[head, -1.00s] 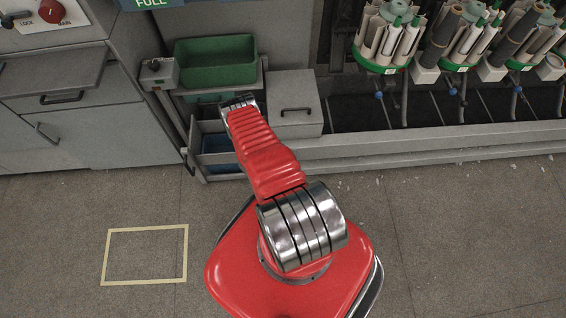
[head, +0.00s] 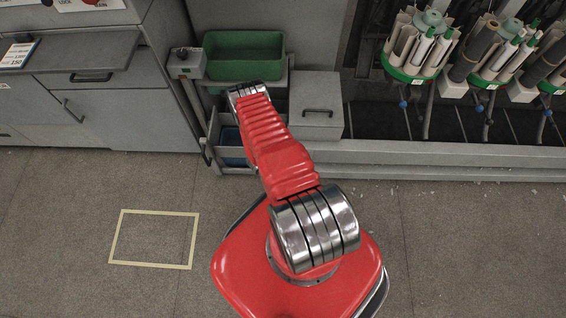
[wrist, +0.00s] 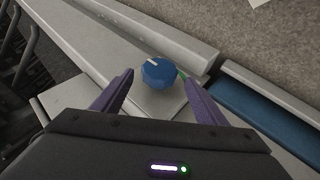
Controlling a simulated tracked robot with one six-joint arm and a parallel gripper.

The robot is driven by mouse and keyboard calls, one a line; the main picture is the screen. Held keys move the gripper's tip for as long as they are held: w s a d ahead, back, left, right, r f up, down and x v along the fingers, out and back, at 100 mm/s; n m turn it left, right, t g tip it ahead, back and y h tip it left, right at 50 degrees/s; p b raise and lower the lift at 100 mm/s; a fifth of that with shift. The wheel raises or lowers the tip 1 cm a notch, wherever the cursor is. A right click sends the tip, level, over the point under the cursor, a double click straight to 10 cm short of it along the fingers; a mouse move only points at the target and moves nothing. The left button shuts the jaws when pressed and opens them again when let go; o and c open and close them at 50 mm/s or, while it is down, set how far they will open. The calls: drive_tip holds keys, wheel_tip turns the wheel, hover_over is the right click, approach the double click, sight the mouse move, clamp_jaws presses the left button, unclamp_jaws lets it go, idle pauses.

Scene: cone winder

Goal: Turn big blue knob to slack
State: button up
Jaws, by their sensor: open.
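The big blue knob (wrist: 160,73) shows in the wrist view, on a pale grey plate (wrist: 160,106). It is faceted, with a white mark on its top pointing to the upper left. My gripper (wrist: 157,78) is open, with one purple finger to the left of the knob and one to the right. Gaps show between the fingers and the knob in this view, so I see no contact. The writing or scale around the knob, if any, cannot be made out. In the head view my own arm hides the gripper, and I cannot pick out this knob there.
A long grey rail (wrist: 150,34) runs behind the knob in the wrist view, with a blue surface (wrist: 262,119) to the right. In the head view, a green bin (head: 243,42), a grey box (head: 316,118) and yarn holders (head: 418,45) stand beyond my arm. Open floor lies left.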

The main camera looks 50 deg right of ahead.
drive_tip(key=v, duration=0.8)
drive_tip(key=shift+a+r, duration=0.2)
drive_tip(key=shift+r, duration=0.05)
drive_tip(key=shift+w, duration=0.1)
